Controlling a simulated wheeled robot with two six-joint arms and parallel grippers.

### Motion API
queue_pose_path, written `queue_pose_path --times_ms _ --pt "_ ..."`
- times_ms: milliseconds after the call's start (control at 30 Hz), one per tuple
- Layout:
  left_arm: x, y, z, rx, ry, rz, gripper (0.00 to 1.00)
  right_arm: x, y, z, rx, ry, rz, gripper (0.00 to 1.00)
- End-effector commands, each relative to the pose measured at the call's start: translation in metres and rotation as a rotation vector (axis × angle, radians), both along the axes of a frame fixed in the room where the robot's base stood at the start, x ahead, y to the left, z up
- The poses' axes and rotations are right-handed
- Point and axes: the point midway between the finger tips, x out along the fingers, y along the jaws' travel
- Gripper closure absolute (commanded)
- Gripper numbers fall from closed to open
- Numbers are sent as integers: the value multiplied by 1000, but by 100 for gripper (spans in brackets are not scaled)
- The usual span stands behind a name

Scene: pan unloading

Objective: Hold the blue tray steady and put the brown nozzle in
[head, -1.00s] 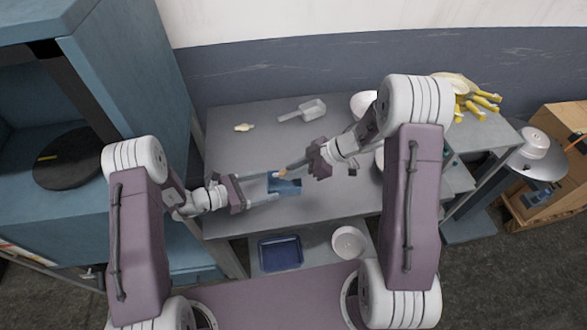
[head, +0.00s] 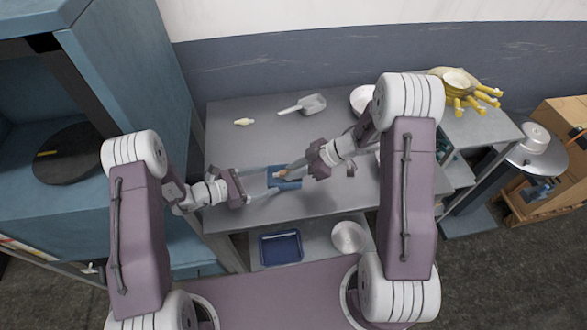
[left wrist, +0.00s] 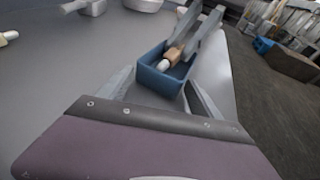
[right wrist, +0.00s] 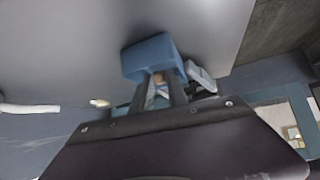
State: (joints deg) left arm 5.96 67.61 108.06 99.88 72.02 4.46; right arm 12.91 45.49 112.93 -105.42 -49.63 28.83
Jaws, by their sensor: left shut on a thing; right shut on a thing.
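The small blue tray (head: 284,183) stands on the grey table near its front edge. My left gripper (head: 270,183) is shut on the tray from the left, its fingers on the walls in the left wrist view (left wrist: 165,75). The brown nozzle (head: 281,174) with a pale tip shows in the left wrist view (left wrist: 174,55), tilted, over and partly inside the tray opening. My right gripper (head: 290,170) is shut on the nozzle and reaches in from the right. In the right wrist view, the tray (right wrist: 152,58) lies just beyond the fingers and the nozzle (right wrist: 158,78) is partly hidden.
A cream-tipped nozzle (head: 244,122) and a grey scoop (head: 303,105) lie at the back of the table. A white bowl (head: 363,99) stands at the back right. A dark blue tray (head: 281,248) and a round bowl (head: 348,237) are on the lower shelf.

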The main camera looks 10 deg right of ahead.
Motion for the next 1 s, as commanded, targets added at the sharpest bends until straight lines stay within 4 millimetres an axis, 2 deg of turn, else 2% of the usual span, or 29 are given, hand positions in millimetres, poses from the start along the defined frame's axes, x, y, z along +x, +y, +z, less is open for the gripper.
queue_pose_path --times_ms 100,133,200,233,467,567,800,1000 --pt "0 0 0 0 0 0 49 0 0 0 0 0 0 100" --pt "0 0 0 0 0 0 49 0 0 0 0 0 0 78" --pt "0 0 0 0 0 0 49 0 0 0 0 0 0 59" --pt "0 0 0 0 0 0 49 0 0 0 0 0 0 55" --pt "1 0 0 0 -1 2 49 -1 0 0 0 1 1 55" --pt "1 0 0 0 -1 2 49 0 0 7 1 -1 4 55" --pt "0 0 0 1 0 2 49 1 0 60 -2 -9 2 55" --pt "0 0 0 0 0 1 49 1 0 93 -4 -7 -2 55"
